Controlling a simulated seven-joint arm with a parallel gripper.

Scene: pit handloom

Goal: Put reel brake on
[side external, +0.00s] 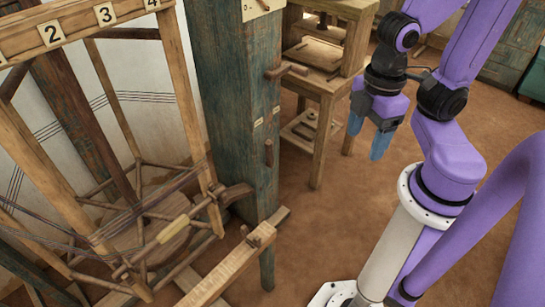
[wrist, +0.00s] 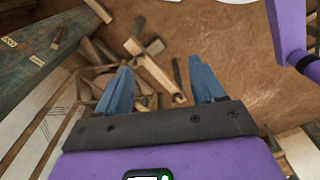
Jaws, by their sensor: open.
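My gripper (side external: 368,132) has blue fingers that are open and empty, in the air to the right of the blue-green post (side external: 238,100). In the wrist view its fingers (wrist: 160,66) are spread apart with wooden parts beyond them. A large wooden reel frame (side external: 183,90) with numbered top bar stands left of the post. A curved wooden lever (side external: 235,194) sits low by the post beside the reel. The post carries an upper wooden handle (side external: 287,70) and a small peg (side external: 268,152) below small pale labels. I cannot tell which part is the reel brake. Nothing touches my fingers.
A pale wooden beam (side external: 232,264) juts out low in front of the post. A wooden bench (side external: 325,95) stands behind, between post and gripper, with small items on its lower shelf. Bare brown floor (side external: 325,220) lies open right of the post.

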